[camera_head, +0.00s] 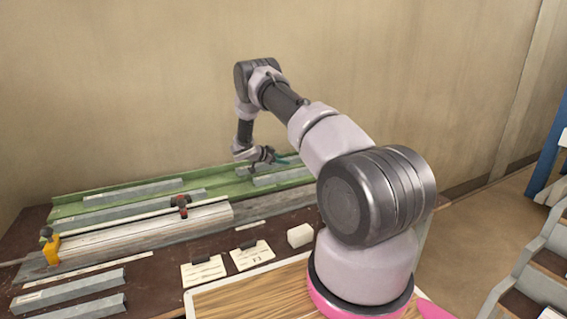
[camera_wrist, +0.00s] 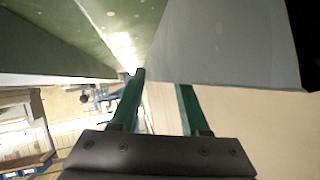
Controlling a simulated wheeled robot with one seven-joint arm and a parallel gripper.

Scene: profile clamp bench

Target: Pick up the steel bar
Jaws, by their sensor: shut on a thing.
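My gripper (camera_head: 280,161) is over the right part of the green bench tray. In the wrist view its two green fingers (camera_wrist: 160,88) are shut on a grey steel bar (camera_wrist: 225,45), which fills the upper right of that view. In the head view a steel bar (camera_head: 283,177) shows just below the gripper, partly hidden by my arm. I cannot tell there whether it is clear of the tray. Other grey bars lie on the tray (camera_head: 133,193) and on the front left of the bench (camera_head: 70,289).
The green tray (camera_head: 75,206) runs along the back of the bench near the wall. A pale clamp rail (camera_head: 150,232) with a yellow stop (camera_head: 51,250) and a dark red-marked clamp (camera_head: 181,205) lies before it. Paper cards (camera_head: 203,272) and a white block (camera_head: 300,235) are in front.

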